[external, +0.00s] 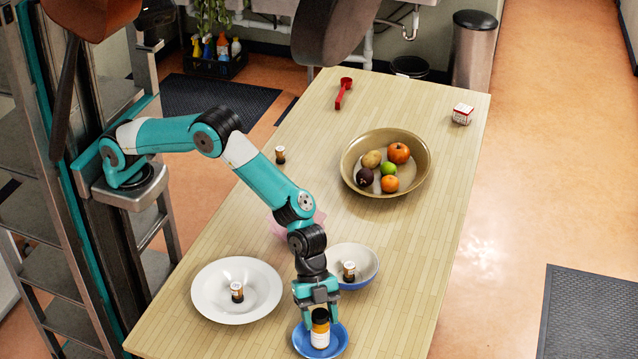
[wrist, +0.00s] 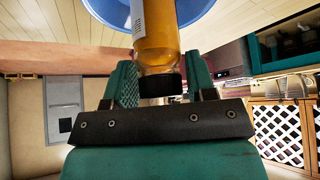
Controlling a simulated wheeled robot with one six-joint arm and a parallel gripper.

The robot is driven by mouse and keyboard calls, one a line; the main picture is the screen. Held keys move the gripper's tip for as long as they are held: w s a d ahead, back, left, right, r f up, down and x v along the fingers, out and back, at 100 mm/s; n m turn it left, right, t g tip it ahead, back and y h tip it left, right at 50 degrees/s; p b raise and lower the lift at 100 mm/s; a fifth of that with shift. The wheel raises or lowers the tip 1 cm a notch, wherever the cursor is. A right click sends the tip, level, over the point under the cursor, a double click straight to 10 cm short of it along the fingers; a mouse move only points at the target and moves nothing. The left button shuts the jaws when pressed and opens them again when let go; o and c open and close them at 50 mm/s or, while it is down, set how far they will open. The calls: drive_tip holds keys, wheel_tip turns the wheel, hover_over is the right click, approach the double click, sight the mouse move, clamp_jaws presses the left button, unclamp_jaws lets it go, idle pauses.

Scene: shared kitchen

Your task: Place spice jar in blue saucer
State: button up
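The spice jar (external: 320,336), amber with a white label and dark cap, is upright over the blue saucer (external: 341,345) at the table's near end. I cannot tell whether its base touches the saucer. My gripper (external: 319,312) points down at the jar, with a finger on each side of its upper part. In the wrist view, the jar (wrist: 155,38) lies between my fingers (wrist: 160,75), its cap near the palm. The saucer's blue rim (wrist: 192,14) shows beyond. Whether the fingers press on the jar or stand slightly apart is not clear.
A white plate (external: 205,290) with a small jar (external: 237,291) is to the left. A white-and-blue bowl (external: 367,264) with another jar (external: 349,271) stands just behind my gripper. A fruit bowl (external: 351,164) is farther back. A pink item (external: 318,216) is partly behind my arm.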

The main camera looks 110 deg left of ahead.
drive_tip(key=shift+o, duration=1.3)
drive_tip(key=shift+r, duration=0.25)
drive_tip(key=b+v, duration=0.3)
drive_tip(key=v, duration=0.8)
drive_tip(key=s+a+r+n+y, duration=0.3)
drive_tip(key=s+a+r+n, duration=0.1)
drive_tip(key=s+a, duration=0.45)
drive_tip(key=s+a+r+n+y, duration=0.3)
drive_tip(key=s+a+r+n, duration=0.15)
drive_tip(key=s+a, duration=0.4)
drive_tip(key=s+a+n+g+y, duration=0.1)
drive_tip(key=s+a+n, duration=0.3)
drive_tip(key=s, duration=0.7)
drive_tip(key=s+a+n+g+y, duration=0.2)
drive_tip(key=s+a+n, duration=0.3)
drive_tip(key=s+a, duration=0.3)
drive_tip(key=s, duration=0.4)
drive_tip(key=shift+s+r+g+y, duration=0.25)
drive_tip(key=shift+s+g+y, duration=0.05)
drive_tip(key=shift+s+g, duration=0.1)
